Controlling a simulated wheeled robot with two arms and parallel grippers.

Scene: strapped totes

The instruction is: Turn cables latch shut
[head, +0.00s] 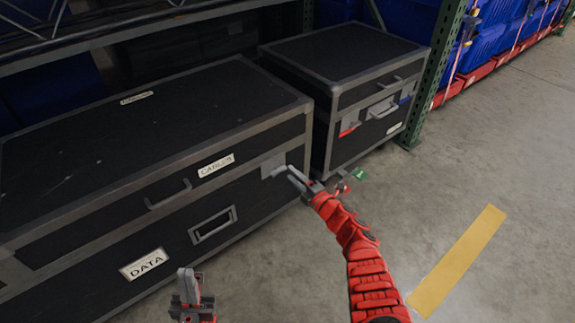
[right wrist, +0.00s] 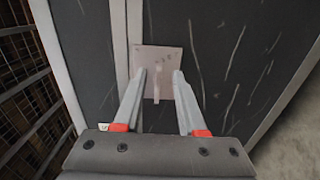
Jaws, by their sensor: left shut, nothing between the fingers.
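The black case with the CABLES label (head: 215,165) stands on the left with its lid down. Its latch is a grey plate (head: 271,163) near the front right corner, partly behind my right gripper. In the right wrist view the latch plate (right wrist: 165,62) lies ahead, with a thin lever (right wrist: 157,86) pointing down the picture between my fingers. My right gripper (head: 283,172) is open at the latch, its fingertips (right wrist: 159,74) apart on either side of the lever; I cannot tell whether they touch it. My left gripper (head: 186,272) is shut and empty, low in front of the case.
The case front also has a lid handle (head: 168,194), a recessed handle (head: 212,224) and a DATA label (head: 144,264). A second black case (head: 345,55) with red and blue latches stands to the right, beside a green rack post (head: 432,75).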

